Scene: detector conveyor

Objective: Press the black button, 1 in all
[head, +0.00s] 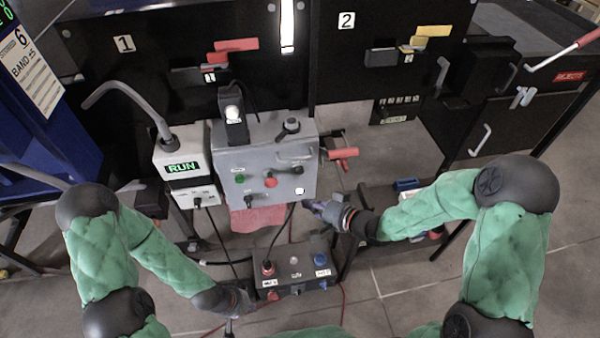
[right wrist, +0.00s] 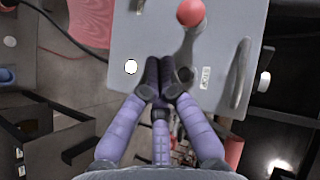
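The grey control panel (head: 262,150) carries a green button (head: 240,179), a red ball knob (head: 271,181), a white disc (head: 299,190) and a small dark part (head: 298,169) at the right that may be the black button. In the right wrist view the fingertips of my right gripper (right wrist: 160,68) are together in front of the panel, beside the white disc (right wrist: 131,67). They cover the area where the dark part sits; contact cannot be told. In the head view my right gripper (head: 314,206) is at the panel's lower right corner. My left gripper (head: 233,308) is low, its fingers unclear.
A lower box (head: 295,268) with red and blue knobs stands below the panel. A RUN display box (head: 185,167) is at its left. A red handle (head: 343,153) juts out at the right. A metal handle (right wrist: 240,72) rises from the panel near my right gripper.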

